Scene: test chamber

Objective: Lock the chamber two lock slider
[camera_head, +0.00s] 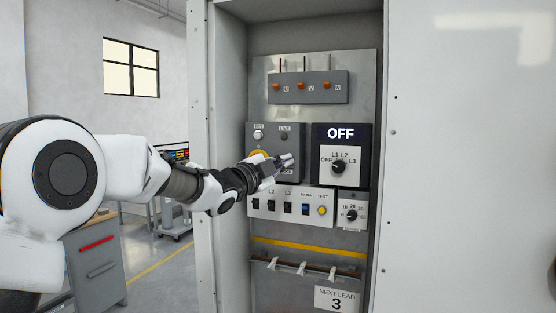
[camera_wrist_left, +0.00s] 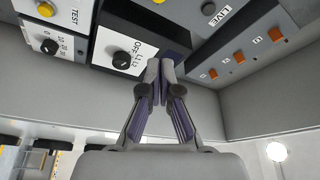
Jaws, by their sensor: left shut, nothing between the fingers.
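The dark grey control module (camera_head: 251,140) in the cabinet carries a "LIVE" label, a small round light and a partly covered yellow ring (camera_head: 257,154). A label at its lower edge, partly covered, seems to end in "OCK". No slider is clearly visible; my gripper covers that part. My left gripper (camera_head: 289,161) is shut and empty in front of the module's lower right. In the left wrist view its fingertips (camera_wrist_left: 161,68) meet close to the panel, beside the white selector plate; contact cannot be told. My right gripper is in neither view.
An "OFF" display with a rotary selector (camera_head: 338,167) stands right of the module. Below are a switch strip (camera_head: 262,207) and a small dial (camera_head: 351,215). Orange switches (camera_head: 301,86) sit above. Cabinet walls and a large white door (camera_head: 470,160) flank the opening.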

